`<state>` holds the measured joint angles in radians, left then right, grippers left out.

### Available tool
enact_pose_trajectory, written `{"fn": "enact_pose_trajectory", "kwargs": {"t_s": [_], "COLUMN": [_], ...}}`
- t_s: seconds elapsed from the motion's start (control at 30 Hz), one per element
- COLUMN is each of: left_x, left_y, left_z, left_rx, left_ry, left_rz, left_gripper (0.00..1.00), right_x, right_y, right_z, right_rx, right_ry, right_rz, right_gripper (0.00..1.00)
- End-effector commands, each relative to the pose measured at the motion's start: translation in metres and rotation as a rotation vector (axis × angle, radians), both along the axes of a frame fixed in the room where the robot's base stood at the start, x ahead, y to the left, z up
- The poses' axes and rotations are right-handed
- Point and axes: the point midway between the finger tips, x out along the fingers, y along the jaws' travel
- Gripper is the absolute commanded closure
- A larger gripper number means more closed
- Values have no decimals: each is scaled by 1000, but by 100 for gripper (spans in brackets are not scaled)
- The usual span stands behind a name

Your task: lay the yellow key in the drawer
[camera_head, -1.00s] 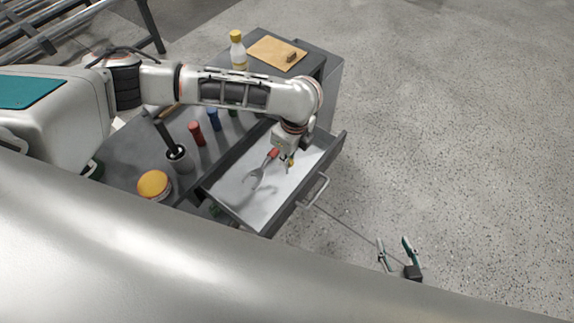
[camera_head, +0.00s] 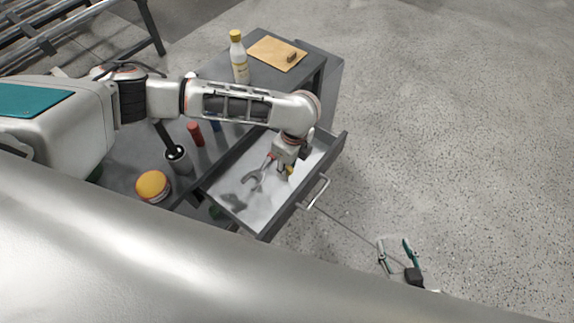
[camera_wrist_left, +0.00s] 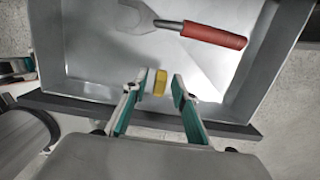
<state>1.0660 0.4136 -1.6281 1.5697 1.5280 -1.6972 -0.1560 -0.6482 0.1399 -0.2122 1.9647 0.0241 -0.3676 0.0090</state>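The yellow key (camera_wrist_left: 159,83) shows in the left wrist view between the fingertips of my left gripper (camera_wrist_left: 159,87), with a gap on each side. My left gripper (camera_head: 285,173) is open, pointing down into the open drawer (camera_head: 268,228). In the head view only a small yellow bit of the key (camera_head: 290,170) shows beside the fingers. Whether the key touches the drawer floor is hard to tell. My right gripper (camera_head: 397,252) is open and empty, out over the floor at the lower right.
A red-handled wrench (camera_wrist_left: 213,35) lies in the drawer beside the key. On the cabinet top are a yellow-lidded jar (camera_head: 153,186), a dark cup with a tool (camera_head: 178,160), a red cylinder (camera_head: 195,134), a yellow-capped bottle (camera_head: 239,62) and a wooden board (camera_head: 275,53).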

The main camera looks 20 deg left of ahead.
Motion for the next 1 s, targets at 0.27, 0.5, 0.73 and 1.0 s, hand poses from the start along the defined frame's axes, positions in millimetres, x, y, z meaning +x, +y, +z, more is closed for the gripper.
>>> {"fn": "enact_pose_trajectory", "kwargs": {"t_s": [0.27, 0.5, 0.73, 1.0], "left_x": [1, -1, -3, -5], "left_y": [-2, -8, -12, -13], "left_z": [19, 69, 107, 122], "left_rx": [-1, -1, 0, 0], "left_ry": [-4, -6, -3, 0], "left_rz": [-1, -3, 0, 1], "left_gripper": [73, 73, 73, 73], "right_x": [-1, 0, 2, 3], "right_y": [0, 0, 0, 0], "right_z": [1, 16, 27, 31], "right_rx": [-2, -1, 1, 1], "right_ry": [5, 1, -6, -9], "right_rz": [1, 0, 0, 0], "right_gripper": [60, 60, 60, 60]}}
